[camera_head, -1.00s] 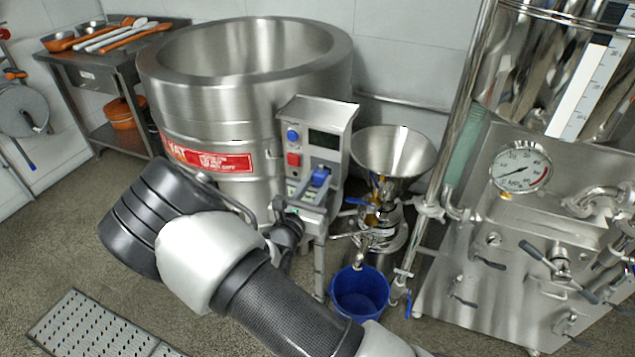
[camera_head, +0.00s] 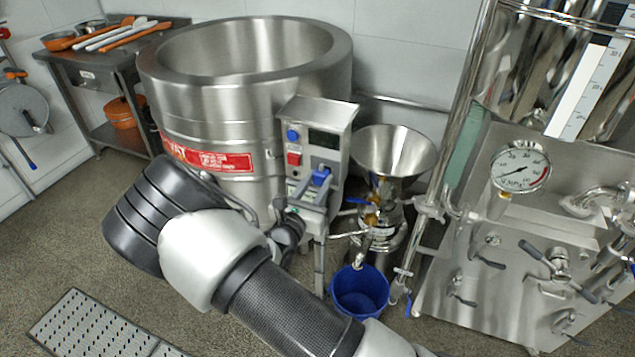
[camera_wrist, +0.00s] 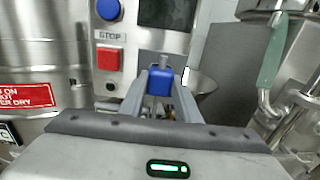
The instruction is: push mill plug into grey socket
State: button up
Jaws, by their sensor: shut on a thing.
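The blue mill plug (camera_head: 320,176) is at the lower front of the steel control box (camera_head: 332,112). In the wrist view, the plug (camera_wrist: 160,81) sits between the two grey fingers of my gripper (camera_wrist: 160,74), which is shut on it. My gripper (camera_head: 312,186) also shows in the head view, below the box's red button. A small grey piece shows just beyond the plug in the wrist view. The grey socket is not clearly visible, and I cannot tell whether the plug touches it or is inside it.
The control box carries a blue button (camera_head: 293,135) and a red button (camera_head: 294,158). A large steel vat (camera_head: 215,115) stands behind it. The mill's funnel (camera_head: 393,155) is to the right, above a blue bucket (camera_head: 360,292). A steel panel with a gauge (camera_head: 521,168) is farther right.

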jog(key=shift+w+d, duration=0.15)
jog(key=shift+w, duration=0.2)
jog(key=o, duration=1.1)
jog(key=shift+c, duration=0.2)
jog(key=p+v, duration=0.1)
jog(key=v, duration=1.6)
jog(key=shift+s, duration=0.15)
jog(key=shift+r, duration=0.1)
